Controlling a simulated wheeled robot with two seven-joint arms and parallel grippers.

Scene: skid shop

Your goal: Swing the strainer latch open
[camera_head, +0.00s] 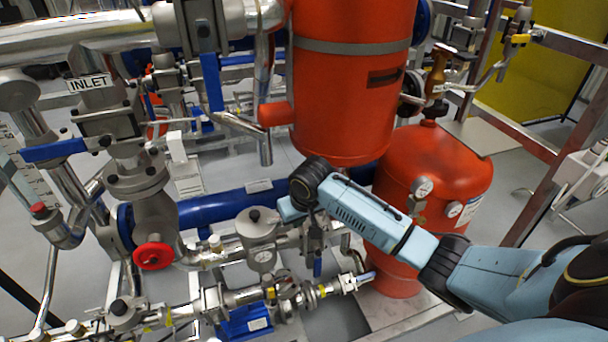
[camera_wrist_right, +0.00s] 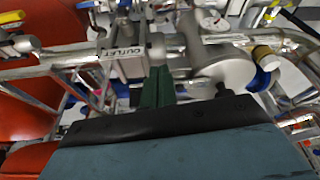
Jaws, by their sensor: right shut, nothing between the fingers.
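My right arm reaches in from the right in the head view, and its hand (camera_head: 291,208) is beside a grey round housing (camera_head: 260,236) with a dark cap. The fingers are hidden there. In the right wrist view my right gripper (camera_wrist_right: 158,80) shows dark green fingers shut together with nothing between them, in front of grey pipework. A grey cylindrical body (camera_wrist_right: 222,62) lies just right of the fingertips. I cannot make out for certain which part is the strainer latch. Contact between the fingers and any part cannot be told. My left gripper is not in view.
An orange tank (camera_head: 345,95) and a smaller orange vessel (camera_head: 432,175) stand close to my right arm. A valve with a red handwheel (camera_head: 153,256) is at the left. An OUTLET label (camera_wrist_right: 128,62) is near the fingertips. Pipes crowd the area.

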